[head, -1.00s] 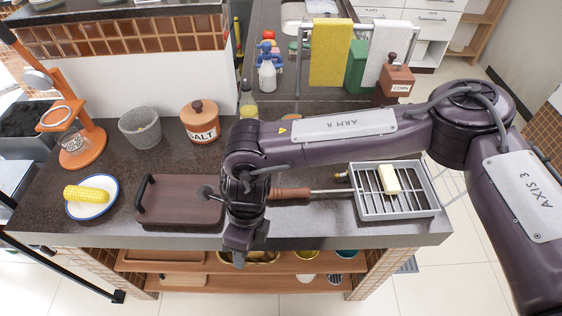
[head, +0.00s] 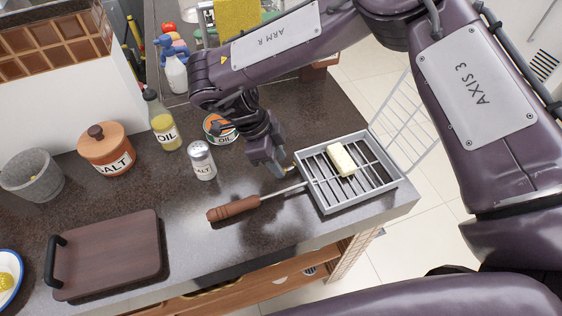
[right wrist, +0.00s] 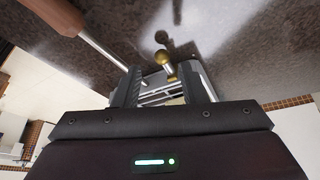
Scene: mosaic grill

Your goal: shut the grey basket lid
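The grey grill basket (head: 330,207) lies on the counter at its right end, with a pale yellow block (head: 341,160) on its bars. Its wire lid (head: 408,125) stands open at the basket's right side, leaning outward past the counter edge. The wooden handle (head: 234,208) points left on a metal rod. My right gripper (head: 276,168) is low over the counter, just left of the basket and behind the rod. In the right wrist view its fingers (right wrist: 164,74) are apart and empty, with part of the basket behind them. My left gripper is out of view.
A salt shaker (head: 202,161), an open can (head: 219,129) and an oil bottle (head: 162,122) stand left of my right gripper. A dark wooden board (head: 108,256) lies at the front left. A brass knob (right wrist: 162,57) is close to the fingers.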

